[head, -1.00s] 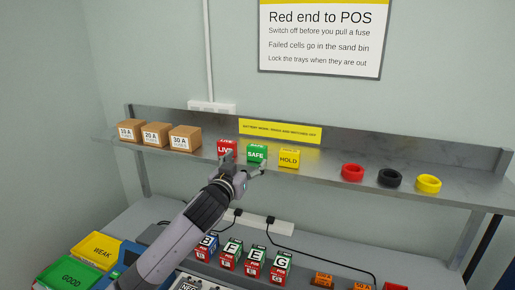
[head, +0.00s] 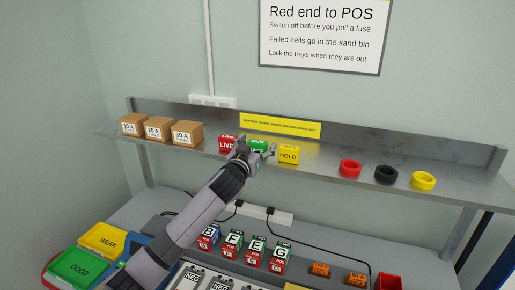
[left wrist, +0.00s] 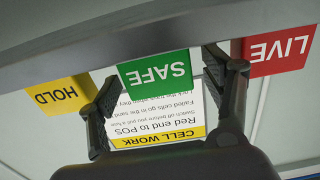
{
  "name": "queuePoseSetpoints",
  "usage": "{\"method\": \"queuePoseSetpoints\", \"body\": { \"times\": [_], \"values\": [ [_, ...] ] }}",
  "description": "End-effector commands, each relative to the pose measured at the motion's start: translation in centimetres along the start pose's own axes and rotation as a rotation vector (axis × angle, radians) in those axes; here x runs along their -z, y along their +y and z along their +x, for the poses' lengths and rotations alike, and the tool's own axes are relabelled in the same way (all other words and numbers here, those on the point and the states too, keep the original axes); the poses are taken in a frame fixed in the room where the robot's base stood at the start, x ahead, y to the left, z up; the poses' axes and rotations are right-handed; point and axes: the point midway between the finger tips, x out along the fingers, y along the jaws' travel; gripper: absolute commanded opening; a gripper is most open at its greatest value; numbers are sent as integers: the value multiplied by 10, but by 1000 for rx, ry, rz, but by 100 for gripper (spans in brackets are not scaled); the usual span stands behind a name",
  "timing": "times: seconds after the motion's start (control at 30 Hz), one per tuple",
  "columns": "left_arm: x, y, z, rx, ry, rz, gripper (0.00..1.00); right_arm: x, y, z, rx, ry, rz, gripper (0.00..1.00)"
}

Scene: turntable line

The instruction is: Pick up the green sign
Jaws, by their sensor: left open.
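The green sign (head: 258,144), a small block lettered SAFE, stands on the grey shelf between the red LIVE sign (head: 227,144) and the yellow HOLD sign (head: 289,154). My left gripper (head: 256,154) is open in front of it and hides part of its face in the head view. In the left wrist view, which is upside down, the green sign (left wrist: 155,76) appears between the two spread fingers of the left gripper (left wrist: 160,72). I cannot tell whether either finger touches it. My right gripper is not in view.
The LIVE sign (left wrist: 278,50) and HOLD sign (left wrist: 62,97) are close on either side of the fingers. Cardboard fuse boxes (head: 187,134) stand left on the shelf (head: 325,168); coloured rings (head: 386,175) lie right. Lettered cells (head: 254,250) and trays (head: 75,267) are below.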

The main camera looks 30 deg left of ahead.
Motion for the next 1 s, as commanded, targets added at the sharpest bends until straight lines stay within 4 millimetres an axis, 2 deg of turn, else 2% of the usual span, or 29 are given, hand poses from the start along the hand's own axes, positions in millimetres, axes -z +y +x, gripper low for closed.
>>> {"method": "queuePoseSetpoints", "body": {
  "times": [0.07,0.77,1.0],
  "values": [
    [0,0,0,0,0,0,69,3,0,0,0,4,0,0],
    [0,0,0,1,0,0,23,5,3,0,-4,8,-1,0],
    [1,0,0,1,1,0,21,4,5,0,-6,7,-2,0]
  ]
}}
